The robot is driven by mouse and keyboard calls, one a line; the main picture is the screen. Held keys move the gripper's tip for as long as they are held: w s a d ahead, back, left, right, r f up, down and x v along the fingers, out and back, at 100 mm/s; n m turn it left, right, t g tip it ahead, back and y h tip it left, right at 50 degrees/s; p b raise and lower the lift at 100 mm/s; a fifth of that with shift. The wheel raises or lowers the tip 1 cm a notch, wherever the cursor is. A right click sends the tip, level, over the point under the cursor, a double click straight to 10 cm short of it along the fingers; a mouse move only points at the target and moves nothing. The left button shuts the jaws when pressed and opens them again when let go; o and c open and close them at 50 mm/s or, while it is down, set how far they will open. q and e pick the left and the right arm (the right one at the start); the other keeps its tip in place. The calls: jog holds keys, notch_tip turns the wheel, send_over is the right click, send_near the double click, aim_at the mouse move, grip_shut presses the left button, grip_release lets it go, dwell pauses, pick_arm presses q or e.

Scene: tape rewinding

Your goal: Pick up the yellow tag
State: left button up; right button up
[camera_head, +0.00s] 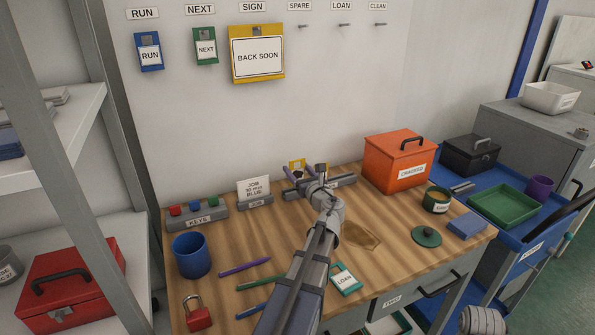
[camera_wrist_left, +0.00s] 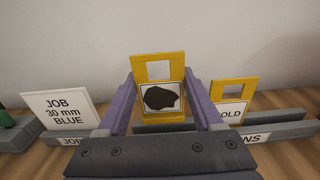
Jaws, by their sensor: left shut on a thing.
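A yellow tag (camera_wrist_left: 158,68) with a square hole and a white panel bearing a black blot stands between the purple fingers of my left gripper (camera_wrist_left: 160,92) in the left wrist view. The gripper is shut on it. In the head view, this tag (camera_head: 296,164) shows at the back of the bench, with my left gripper (camera_head: 299,172) at it. A second yellow tag (camera_wrist_left: 233,92), its label partly hidden and reading "OLD", stands to the right in the grey rack (camera_wrist_left: 285,129). Whether the held tag's lower edge touches the rack is hidden. My right gripper is out of view.
A job card (camera_head: 254,187) in a grey holder stands left of the rack. An orange box (camera_head: 395,160) stands to the right. A blue cup (camera_head: 191,256), pens and a green LOAN tag (camera_head: 345,279) lie nearer. Signs hang on the wall, with bare hooks beside them.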

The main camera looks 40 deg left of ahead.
pick_arm(q)
notch_tip(320, 180, up, 7)
jog(key=p, duration=0.5)
jog(key=shift+f, duration=0.2)
jog(key=shift+p, duration=0.3)
dwell(0.5)
